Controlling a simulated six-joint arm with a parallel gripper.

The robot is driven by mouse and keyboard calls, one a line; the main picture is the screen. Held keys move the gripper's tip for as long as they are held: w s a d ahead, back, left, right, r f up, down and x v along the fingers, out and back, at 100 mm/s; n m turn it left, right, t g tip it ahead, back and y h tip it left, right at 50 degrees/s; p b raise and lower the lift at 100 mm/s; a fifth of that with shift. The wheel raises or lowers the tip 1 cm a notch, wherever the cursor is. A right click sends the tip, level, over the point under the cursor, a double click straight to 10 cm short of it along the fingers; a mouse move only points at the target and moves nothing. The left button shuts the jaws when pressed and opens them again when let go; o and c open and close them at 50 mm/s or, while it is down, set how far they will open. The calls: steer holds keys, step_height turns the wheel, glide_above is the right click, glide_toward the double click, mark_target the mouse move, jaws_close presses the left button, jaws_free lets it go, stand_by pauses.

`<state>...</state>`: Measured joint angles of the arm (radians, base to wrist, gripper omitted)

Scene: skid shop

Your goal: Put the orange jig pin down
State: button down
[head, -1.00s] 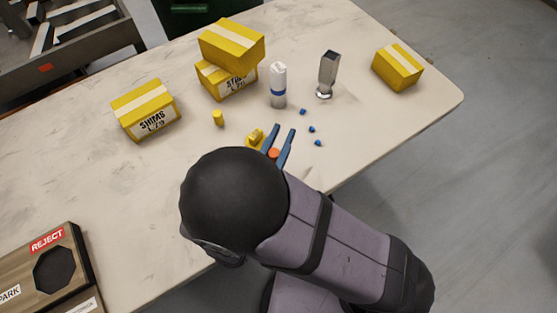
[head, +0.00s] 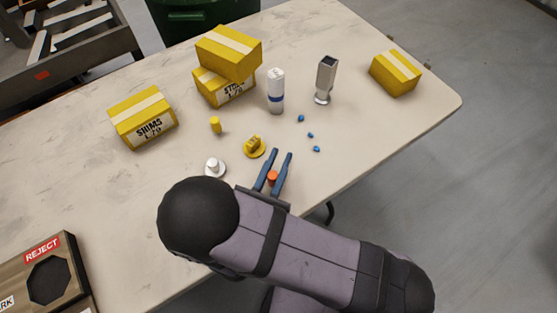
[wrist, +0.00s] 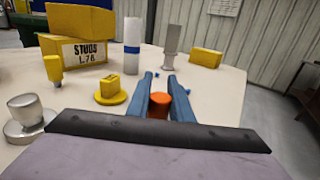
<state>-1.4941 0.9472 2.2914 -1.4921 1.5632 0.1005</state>
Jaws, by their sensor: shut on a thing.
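The orange jig pin (head: 272,177) is between the two blue fingers of my gripper (head: 281,165), near the front edge of the table. In the wrist view the pin (wrist: 159,105) sits between the fingers (wrist: 164,92), close to the palm, with its top showing. The gripper is shut on it. The pin's lower part is hidden, and I cannot tell whether it touches the table.
A yellow round piece (head: 254,147) and a silver knobbed piece (head: 215,168) stand left of the gripper. Small blue bits (head: 311,135) lie ahead. A white bottle (head: 276,92), a metal post (head: 326,80) and yellow boxes (head: 143,118) stand farther back. The right front is clear.

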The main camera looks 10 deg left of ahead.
steer(key=shift+f, duration=0.15)
steer(key=c, duration=1.6)
jaws_free()
steer(key=shift+r, duration=0.2)
steer(key=s, duration=0.4)
steer(key=s+a+b, duration=0.1)
steer(key=s, duration=0.3)
steer(key=s+a, duration=0.1)
steer(key=s, duration=0.3)
steer(key=shift+w, duration=0.15)
